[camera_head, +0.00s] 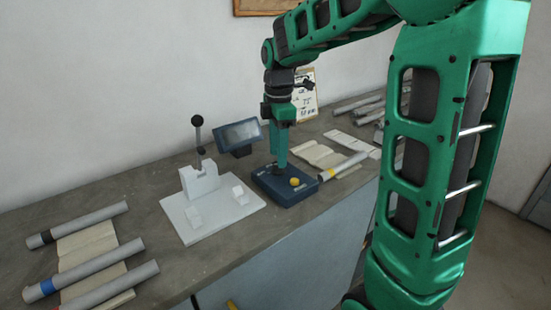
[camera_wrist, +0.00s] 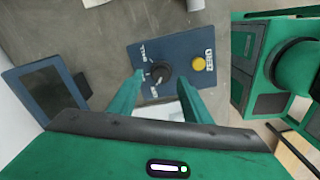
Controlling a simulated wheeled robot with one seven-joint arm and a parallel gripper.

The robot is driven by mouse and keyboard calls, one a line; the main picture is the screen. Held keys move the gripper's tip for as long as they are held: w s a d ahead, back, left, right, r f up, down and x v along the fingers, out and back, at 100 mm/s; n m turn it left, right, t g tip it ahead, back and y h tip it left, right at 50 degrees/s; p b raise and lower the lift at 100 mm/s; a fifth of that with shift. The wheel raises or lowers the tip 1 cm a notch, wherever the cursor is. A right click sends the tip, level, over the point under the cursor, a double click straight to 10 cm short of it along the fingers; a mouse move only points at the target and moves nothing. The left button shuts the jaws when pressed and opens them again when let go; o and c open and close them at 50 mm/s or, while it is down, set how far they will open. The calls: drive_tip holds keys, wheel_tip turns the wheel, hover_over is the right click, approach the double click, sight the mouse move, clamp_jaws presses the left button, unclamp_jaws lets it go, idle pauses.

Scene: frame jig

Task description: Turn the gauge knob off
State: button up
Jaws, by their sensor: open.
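The gauge knob (camera_wrist: 157,71) is a dark round knob on a blue gauge box (camera_wrist: 179,48), with white lettering around it in the wrist view. A yellow button (camera_wrist: 199,63) sits on the same box beside the knob. In the head view the box (camera_head: 272,192) lies on the bench, its yellow button (camera_head: 295,182) is in sight and the knob is hidden behind my gripper. My gripper (camera_wrist: 160,80) is open, with one green finger on either side of the knob. It points down over the box in the head view (camera_head: 280,165). I cannot tell whether the fingers touch the knob.
A dark display screen (camera_head: 239,134) stands behind and left of the box. A white jig (camera_head: 210,205) with a lever (camera_head: 198,135) is to the left. Grey tubes (camera_head: 90,225) and papers lie at the bench's left, with more tubes (camera_head: 343,166) to the right.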

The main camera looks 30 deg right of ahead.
wheel_tip(320, 180, up, 8)
idle(0.4)
drive_tip(key=shift+w+r, duration=0.1)
drive_tip(key=s+d+f+m, duration=0.2)
drive_tip(key=s+f+m, duration=0.2)
drive_tip(key=s+m, duration=0.3)
drive_tip(key=s+d+f+m, duration=0.2)
drive_tip(key=s+f+m, duration=0.3)
drive_tip(key=s, duration=0.7)
drive_tip(key=s+d+f+m, duration=0.2)
drive_tip(key=s+f+m, duration=0.2)
drive_tip(key=s+m, duration=0.5)
drive_tip(key=shift+s+f+m, duration=0.2)
drive_tip(key=shift+s+m, duration=0.1)
drive_tip(key=shift+m, duration=0.2)
